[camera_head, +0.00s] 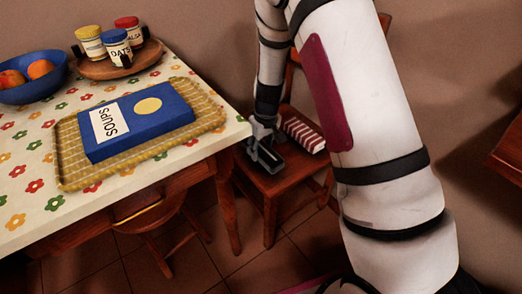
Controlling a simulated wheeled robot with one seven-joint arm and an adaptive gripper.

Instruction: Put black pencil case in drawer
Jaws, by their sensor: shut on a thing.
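My gripper (265,153) is low over the seat of a wooden chair (285,183), to the right of the table. It is shut on a small dark thing that appears to be the black pencil case (270,160). Its outline blends with the dark fingers, so I cannot tell its full shape or whether it touches the seat. The drawer is not clear in this view; the wooden front (180,183) under the tabletop is partly in shadow, and I cannot tell whether a drawer there is open.
A red-and-white striped thing (304,133) lies on the chair beside my gripper. The flowered table (30,160) holds a woven tray (68,150) with a blue soups box (140,122), a blue fruit bowl (45,87) and a wooden plate (95,70) with jars.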

